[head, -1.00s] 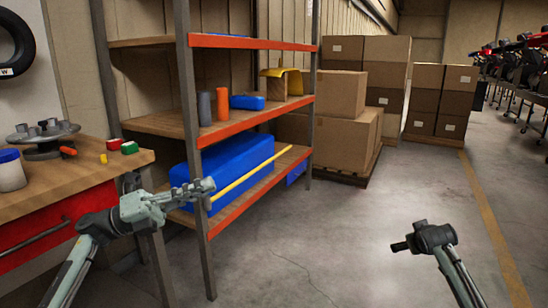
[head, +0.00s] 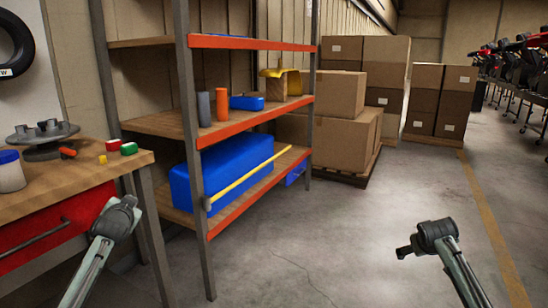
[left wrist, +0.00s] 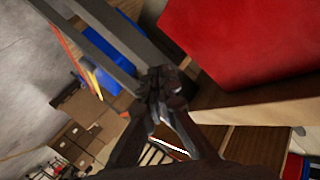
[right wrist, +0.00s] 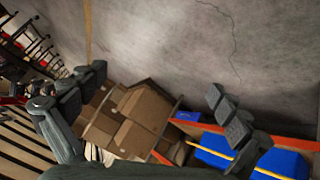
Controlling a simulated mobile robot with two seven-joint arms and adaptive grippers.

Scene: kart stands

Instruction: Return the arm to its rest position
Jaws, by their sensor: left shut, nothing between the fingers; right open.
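In the left wrist view my left gripper (left wrist: 163,84) is shut and empty, with the red drawer front (left wrist: 245,35) and the bench edge close by. My right arm (head: 438,240) is bent low over open floor at the right of the head view. In the right wrist view my right gripper (right wrist: 155,84) is open, with its fingers wide apart and nothing between them.
The workbench (head: 135,163) holds small parts at the left. A shelf unit (head: 245,125) stands ahead with a blue box (head: 225,165) and a yellow rod (head: 240,180) on its lower level. Cartons (head: 340,95) stand beyond. The floor (head: 340,240) at centre and right is clear.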

